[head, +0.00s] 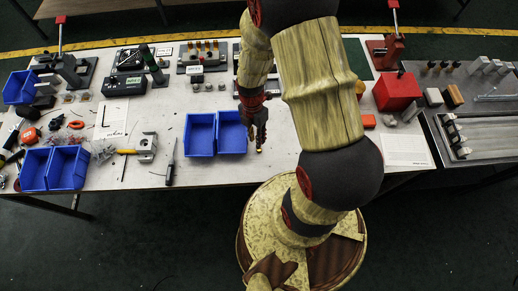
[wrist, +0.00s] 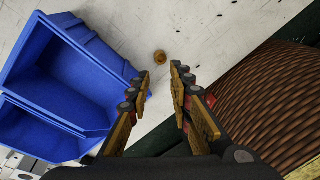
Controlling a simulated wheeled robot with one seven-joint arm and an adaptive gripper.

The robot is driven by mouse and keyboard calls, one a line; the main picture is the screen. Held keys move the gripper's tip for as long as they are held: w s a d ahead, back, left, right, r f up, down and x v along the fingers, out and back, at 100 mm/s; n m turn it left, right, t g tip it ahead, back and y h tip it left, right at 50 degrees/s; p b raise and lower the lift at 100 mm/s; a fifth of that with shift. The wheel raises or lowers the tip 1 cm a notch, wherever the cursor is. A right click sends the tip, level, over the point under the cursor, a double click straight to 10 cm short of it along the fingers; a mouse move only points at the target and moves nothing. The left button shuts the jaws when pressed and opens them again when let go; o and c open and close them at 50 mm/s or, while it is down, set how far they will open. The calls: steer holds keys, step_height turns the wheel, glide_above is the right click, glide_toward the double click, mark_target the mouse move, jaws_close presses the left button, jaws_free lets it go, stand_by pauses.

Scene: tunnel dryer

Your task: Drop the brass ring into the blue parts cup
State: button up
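The small brass ring (wrist: 160,57) lies on the pale tabletop, just beyond the fingertips in the wrist view. In the head view it is a tiny yellow spot (head: 260,150) close to the fingers. My gripper (wrist: 159,82) is open, its fingers apart with nothing between them. In the head view my gripper (head: 257,136) points down beside the right blue cup. Two blue parts cups stand side by side: the right one (head: 232,148) and the left one (head: 200,151). Both look empty. In the wrist view the nearer blue cup (wrist: 112,52) is left of the fingers.
More blue bins (head: 36,172) stand at the left, some with small parts. A screwdriver (head: 171,165) and a metal block (head: 147,146) lie left of the cups. A red box (head: 397,92) stands at the right. The table's front edge is close to the ring.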

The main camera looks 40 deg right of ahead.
mark_target(259, 150)
steer(key=f, duration=0.2)
steer(key=f+b, duration=0.1)
steer(key=f, duration=0.1)
steer(key=s+f+b, duration=0.1)
steer(key=f, duration=0.1)
steer(key=shift+d+f, duration=0.3)
steer(key=shift+f, duration=0.05)
steer(key=shift+c, duration=0.6)
steer(key=c, duration=0.4)
jaws_close()
